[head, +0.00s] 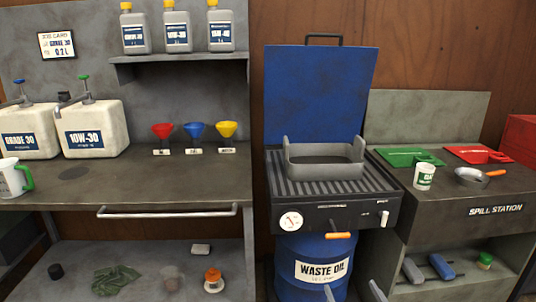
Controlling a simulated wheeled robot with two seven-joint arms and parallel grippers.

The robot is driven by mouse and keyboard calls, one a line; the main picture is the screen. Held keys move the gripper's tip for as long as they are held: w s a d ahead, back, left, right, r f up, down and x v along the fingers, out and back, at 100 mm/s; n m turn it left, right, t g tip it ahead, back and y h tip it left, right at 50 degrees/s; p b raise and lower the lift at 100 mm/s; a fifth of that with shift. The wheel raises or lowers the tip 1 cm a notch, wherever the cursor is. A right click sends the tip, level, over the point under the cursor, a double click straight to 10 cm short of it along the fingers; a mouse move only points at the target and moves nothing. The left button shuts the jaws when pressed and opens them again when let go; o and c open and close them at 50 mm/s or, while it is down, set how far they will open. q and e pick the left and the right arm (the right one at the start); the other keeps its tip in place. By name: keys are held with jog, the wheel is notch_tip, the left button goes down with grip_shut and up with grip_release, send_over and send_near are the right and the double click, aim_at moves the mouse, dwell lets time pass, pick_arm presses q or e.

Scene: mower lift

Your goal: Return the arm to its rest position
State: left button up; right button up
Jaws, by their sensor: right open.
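My right gripper (353,291) shows only as two grey fingertips at the bottom edge. They stand apart, with nothing visible between them, in front of the blue waste oil drum (322,270). The rest of my right arm is out of the picture. My left gripper and left arm are not in view.
A grey tray (325,173) stands on the ribbed drain top, its blue lid (318,95) upright behind. At left, a bench (120,185) holds two jugs, a cup and funnels. At right, the spill station (496,210) holds a white cup (424,177) and an orange-handled pan (472,177).

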jog(key=s+a+f+g+p, duration=0.1)
jog(key=s+f+g, duration=0.15)
jog(key=f, duration=0.45)
jog(key=s+a+f+g+p, duration=0.1)
jog(key=s+f, duration=0.2)
jog(key=f, duration=0.3)
pick_arm(q)
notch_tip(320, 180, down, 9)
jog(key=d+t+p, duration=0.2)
jog(key=p, duration=0.3)
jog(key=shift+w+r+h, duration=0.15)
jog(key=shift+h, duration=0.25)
pick_arm(e)
jog(key=s+a+f+n+g, duration=0.1)
jog(key=s+f+g, duration=0.3)
jog(key=s+f, duration=0.9)
jog(key=s+a+f+g, duration=0.3)
jog(key=s+f, duration=1)
jog(key=s, duration=0.6)
jog(key=shift+s+a+n+g+y, duration=0.25)
jog(key=shift+a+n+g+y, duration=0.1)
jog(key=shift+n+g, duration=0.1)
